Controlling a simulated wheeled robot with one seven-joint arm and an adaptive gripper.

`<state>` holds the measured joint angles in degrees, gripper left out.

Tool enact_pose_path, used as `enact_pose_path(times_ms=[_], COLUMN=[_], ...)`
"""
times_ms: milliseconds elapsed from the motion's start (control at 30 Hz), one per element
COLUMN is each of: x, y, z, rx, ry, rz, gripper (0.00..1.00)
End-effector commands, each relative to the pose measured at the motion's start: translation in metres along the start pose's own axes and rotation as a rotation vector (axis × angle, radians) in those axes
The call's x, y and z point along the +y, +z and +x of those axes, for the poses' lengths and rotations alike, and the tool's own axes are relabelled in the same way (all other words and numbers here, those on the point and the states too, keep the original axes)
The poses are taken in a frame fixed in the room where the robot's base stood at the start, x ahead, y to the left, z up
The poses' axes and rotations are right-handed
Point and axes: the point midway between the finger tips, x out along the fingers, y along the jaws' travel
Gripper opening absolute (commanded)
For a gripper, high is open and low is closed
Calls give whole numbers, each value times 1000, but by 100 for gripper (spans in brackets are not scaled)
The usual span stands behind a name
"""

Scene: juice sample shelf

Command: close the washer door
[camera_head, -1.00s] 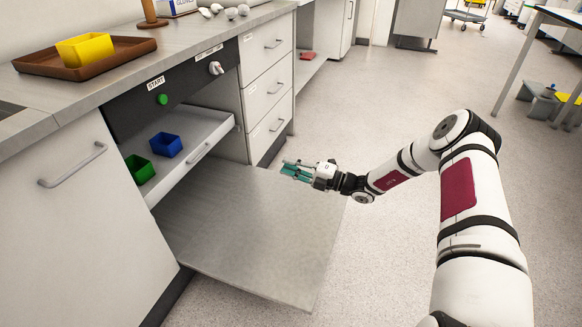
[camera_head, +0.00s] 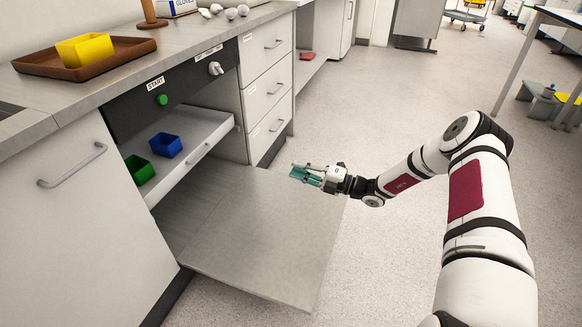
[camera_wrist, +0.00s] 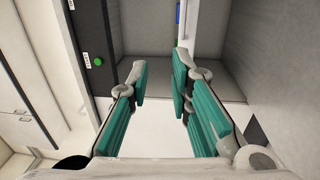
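The washer door (camera_head: 255,240) is a flat grey panel folded down and lying open, about level, in front of the washer in the head view. A grey surface at the right of the wrist view (camera_wrist: 262,60) looks like the same door. My gripper (camera_head: 303,173) is over the door's far outer part in the head view, with its teal-padded fingers pointing toward the washer. In the wrist view the fingers (camera_wrist: 160,100) stand apart with nothing between them. Whether the gripper touches the door cannot be told. The green START button (camera_head: 161,99) is on the dark washer panel.
A pale rack (camera_head: 203,140) sticks out above the door, holding a green bin (camera_head: 139,169) and a blue bin (camera_head: 166,145). Drawers (camera_head: 267,88) stand beyond the washer. A brown tray (camera_head: 40,65) with a yellow bin (camera_head: 85,49) is on the counter. Open floor lies right of the door.

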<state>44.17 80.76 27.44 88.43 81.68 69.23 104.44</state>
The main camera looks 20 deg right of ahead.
Motion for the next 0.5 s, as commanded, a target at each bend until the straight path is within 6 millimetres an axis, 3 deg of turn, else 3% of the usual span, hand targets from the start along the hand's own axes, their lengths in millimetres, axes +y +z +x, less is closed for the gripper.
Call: enact_pose_path(times_ms=[300, 500], x=[0, 0], y=[0, 0], z=[-64, -85], rx=[-2, 0], ry=[-1, 0], rz=[-1, -1], gripper=[20, 20])
